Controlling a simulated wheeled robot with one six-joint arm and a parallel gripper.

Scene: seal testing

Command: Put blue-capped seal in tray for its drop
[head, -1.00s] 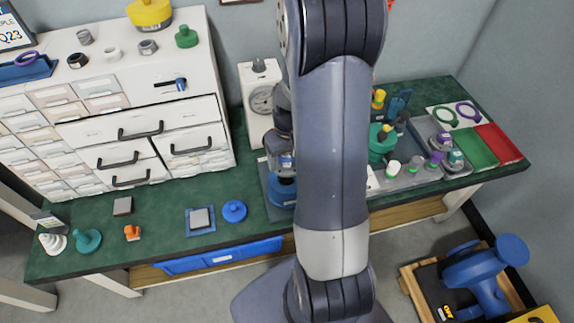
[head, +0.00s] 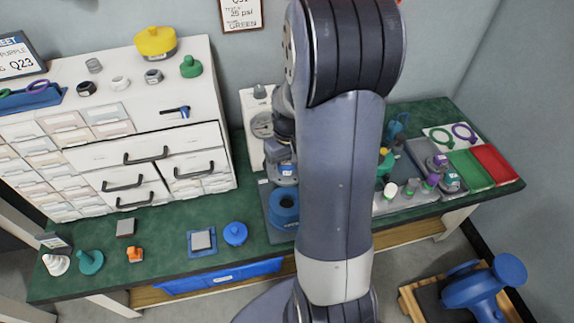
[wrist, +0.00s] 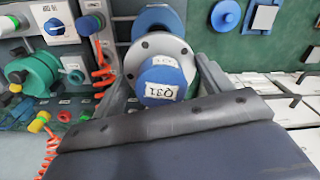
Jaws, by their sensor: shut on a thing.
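The seal is a pale grey round flange with holes and a blue cap (wrist: 160,75) bearing a white label, which reads like Q31 turned over. My gripper (wrist: 160,92) is shut on it in the wrist view, one finger on each side. In the head view my arm hides most of the gripper and seal; only their left edge shows, above a blue round fixture (head: 284,206) on a dark plate. A green tray (head: 470,170) and a red tray (head: 497,164) lie side by side at the bench's right end, and both look empty.
A grey tray (head: 419,150) holding purple-marked seals stands left of the green tray. Small capped bottles (head: 410,187) stand in front. A dial gauge (head: 262,124) stands behind the fixture. A drawer cabinet (head: 120,120) fills the left. A wall card mentions 25 psi and GREEN.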

